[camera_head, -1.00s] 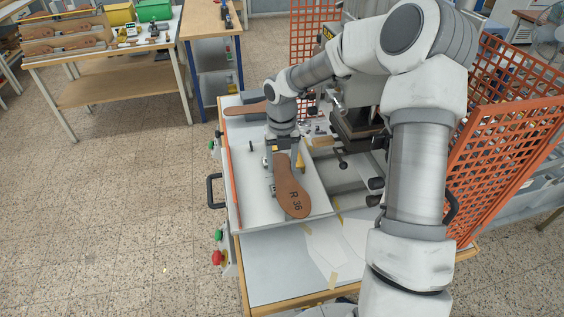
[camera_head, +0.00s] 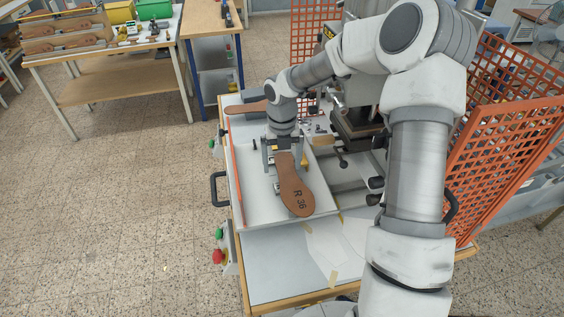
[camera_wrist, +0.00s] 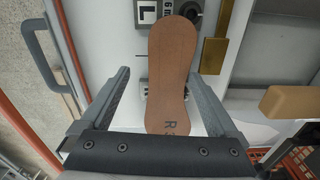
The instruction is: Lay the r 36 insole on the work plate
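The brown r 36 insole (camera_head: 292,182), marked "R 36" at its near end, lies over the white plate (camera_head: 255,207) of the machine table, long side roughly front to back. Whether it rests fully flat on the plate is hard to tell. My gripper (camera_head: 286,148) is over its far end. In the wrist view the insole (camera_wrist: 168,75) passes between the two fingers of my gripper (camera_wrist: 160,75). The fingers stand wide apart, with a clear gap on the left and a small one on the right. The gripper covers part of the far end in the head view.
Another brown insole (camera_head: 245,107) lies at the back left of the table. A press head (camera_head: 358,122) stands to the right, with an orange mesh guard (camera_head: 505,150) beyond. A black handle (camera_head: 217,190) and red button (camera_head: 218,257) stick out on the left. The front tabletop (camera_head: 280,265) is mostly clear.

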